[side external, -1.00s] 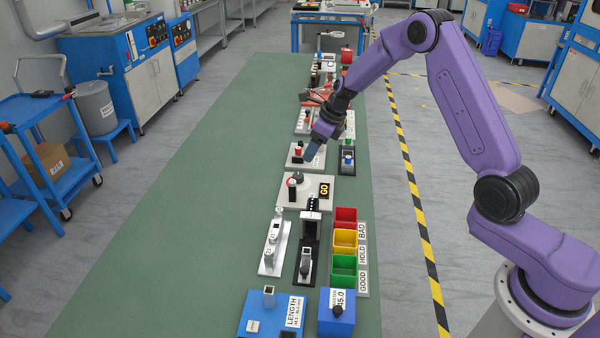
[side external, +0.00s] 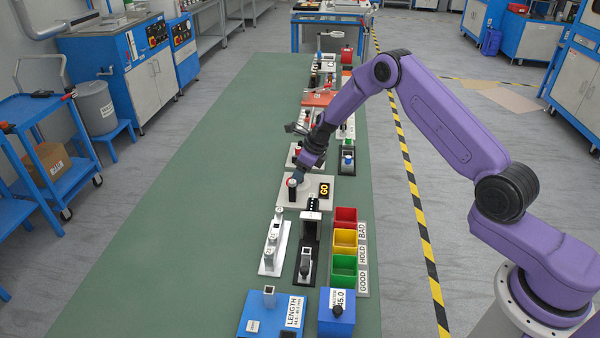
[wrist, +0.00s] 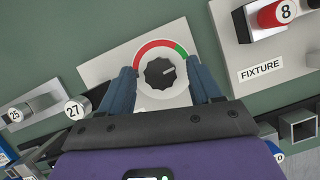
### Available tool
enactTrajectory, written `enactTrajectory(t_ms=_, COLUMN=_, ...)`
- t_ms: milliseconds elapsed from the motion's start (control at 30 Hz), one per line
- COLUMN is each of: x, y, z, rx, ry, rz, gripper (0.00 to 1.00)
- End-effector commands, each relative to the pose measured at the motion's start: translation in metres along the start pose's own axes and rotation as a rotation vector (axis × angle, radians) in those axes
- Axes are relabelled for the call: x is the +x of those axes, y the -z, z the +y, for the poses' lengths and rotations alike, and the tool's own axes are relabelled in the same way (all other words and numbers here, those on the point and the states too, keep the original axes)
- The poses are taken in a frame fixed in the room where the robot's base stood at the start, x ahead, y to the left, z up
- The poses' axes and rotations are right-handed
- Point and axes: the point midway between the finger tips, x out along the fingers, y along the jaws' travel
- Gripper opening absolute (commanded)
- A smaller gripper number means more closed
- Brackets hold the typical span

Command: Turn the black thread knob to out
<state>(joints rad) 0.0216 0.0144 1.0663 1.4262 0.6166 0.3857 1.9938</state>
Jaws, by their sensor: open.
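The black knob (wrist: 159,73) shows in the wrist view on a pale plate (wrist: 105,66), below a red and green arc (wrist: 150,48). Its white pointer mark points right and slightly up, roughly toward the green end of the arc. My gripper (wrist: 162,80) is open, with one blue finger on each side of the knob and a gap at both sides. In the side view my gripper (side external: 297,177) is low over the far part of the plate with the GO display (side external: 324,189); there it hides the knob. I cannot tell the fingertips' exact height.
Right of the knob in the wrist view is a FIXTURE plate (wrist: 262,69) with a red part marked 8 (wrist: 280,13). The green bench (side external: 200,200) is clear at left in the side view.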

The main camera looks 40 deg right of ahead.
Motion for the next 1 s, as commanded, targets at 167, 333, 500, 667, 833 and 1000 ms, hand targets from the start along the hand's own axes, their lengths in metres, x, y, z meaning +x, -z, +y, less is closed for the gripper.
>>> enactTrajectory(t_ms=167, x=-0.0002, y=0.0, z=-0.0001, rx=0.0, ry=0.0, rz=0.0, gripper=0.47)
enactTrajectory(t_ms=333, x=-0.0004, y=0.0001, z=-0.0001, rx=0.0, ry=0.0, rz=0.0, gripper=0.07)
enactTrajectory(t_ms=500, x=-0.0004, y=0.0001, z=-0.0002, rx=-0.006, ry=-0.003, rz=0.0, gripper=0.07)
enactTrajectory(t_ms=667, x=-0.0006, y=0.0, z=-0.001, rx=-0.042, ry=-0.017, rz=0.0, gripper=0.07)
enactTrajectory(t_ms=833, x=-0.0006, y=0.0001, z=-0.0021, rx=-0.128, ry=-0.053, rz=0.0, gripper=0.07)
enactTrajectory(t_ms=1000, x=-0.0004, y=0.0002, z=-0.0033, rx=-0.257, ry=-0.107, rz=0.0, gripper=0.07)
